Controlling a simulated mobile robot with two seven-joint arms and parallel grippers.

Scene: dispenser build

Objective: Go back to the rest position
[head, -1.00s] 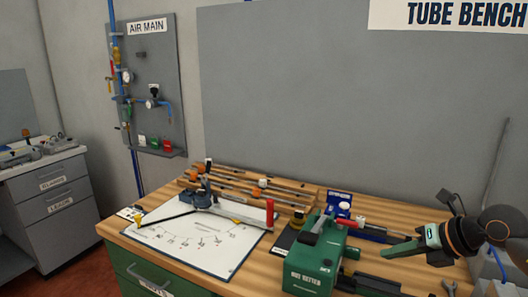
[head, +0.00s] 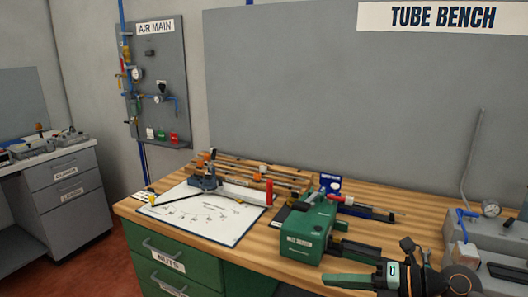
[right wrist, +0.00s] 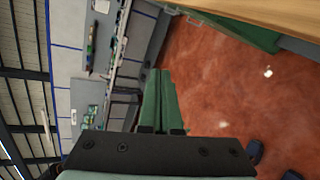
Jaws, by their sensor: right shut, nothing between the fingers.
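My right gripper (head: 334,281) is at the lower right of the head view, in front of the tube bench's front edge and clear of the things on it. Its two green fingers are shut together with nothing between them. In the right wrist view the same shut fingers (right wrist: 158,78) point out over the red floor, with no object at their tips. My left gripper is in neither view.
The wooden bench (head: 385,237) carries a green machine (head: 308,240), a drawing board (head: 185,218) with a bending tool, several tubes, and a grey gauge unit (head: 482,233) at right. Green drawers (head: 180,262) are below. Red floor (head: 110,270) is clear at left.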

